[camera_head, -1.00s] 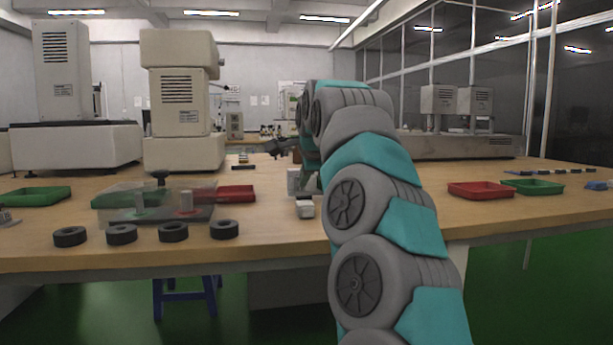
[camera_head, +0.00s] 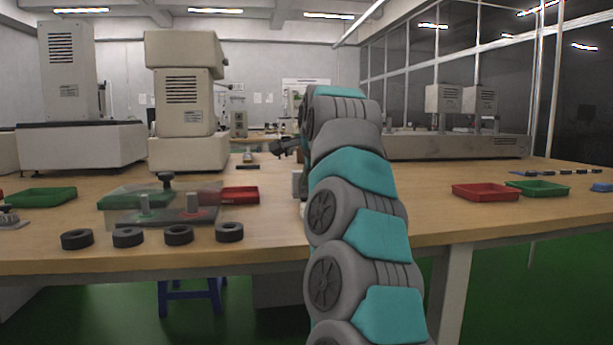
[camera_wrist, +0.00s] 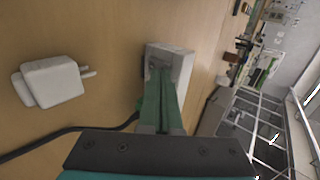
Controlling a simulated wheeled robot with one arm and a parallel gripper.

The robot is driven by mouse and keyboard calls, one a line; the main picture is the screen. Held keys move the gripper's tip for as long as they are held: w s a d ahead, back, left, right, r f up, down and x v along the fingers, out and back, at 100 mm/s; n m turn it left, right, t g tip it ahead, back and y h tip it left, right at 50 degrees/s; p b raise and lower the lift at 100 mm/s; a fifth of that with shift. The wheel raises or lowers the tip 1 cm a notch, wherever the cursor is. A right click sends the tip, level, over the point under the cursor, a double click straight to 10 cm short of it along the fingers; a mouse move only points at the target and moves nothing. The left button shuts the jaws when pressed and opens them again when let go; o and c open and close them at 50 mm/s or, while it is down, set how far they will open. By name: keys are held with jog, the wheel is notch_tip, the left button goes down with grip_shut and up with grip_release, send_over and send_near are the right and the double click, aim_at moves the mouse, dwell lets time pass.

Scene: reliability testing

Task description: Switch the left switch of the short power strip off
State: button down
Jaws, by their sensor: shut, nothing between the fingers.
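A white box-shaped unit (camera_wrist: 183,62), apparently the short power strip, is right at my fingertips in the wrist view. My gripper (camera_wrist: 160,68) has green fingers, shut together with nothing between them. The fingertips overlap the near face of the white unit; I cannot tell whether they touch it. The switches cannot be made out, as the fingers cover part of that face. A black cable (camera_wrist: 67,131) runs along the table toward the unit.
A white plug (camera_wrist: 53,82) with prongs lies left of the fingers in the wrist view. In the head view, several black rings (camera_head: 128,237), a green tray (camera_head: 41,197) and a red tray (camera_head: 240,194) lie left of my arm. Another red tray (camera_head: 485,193) lies right.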

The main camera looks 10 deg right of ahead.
jog(key=r+p, duration=0.1)
jog(key=p, duration=0.1)
jog(key=shift+w+r+g+p, duration=0.1)
jog(key=shift+w+g+p, duration=0.2)
jog(key=shift+w, duration=0.05)
jog(key=shift+w+f, duration=0.1)
jog(key=shift+f, duration=0.35)
jog(key=shift+r+p, duration=0.5)
jog(key=shift+r, duration=0.35)
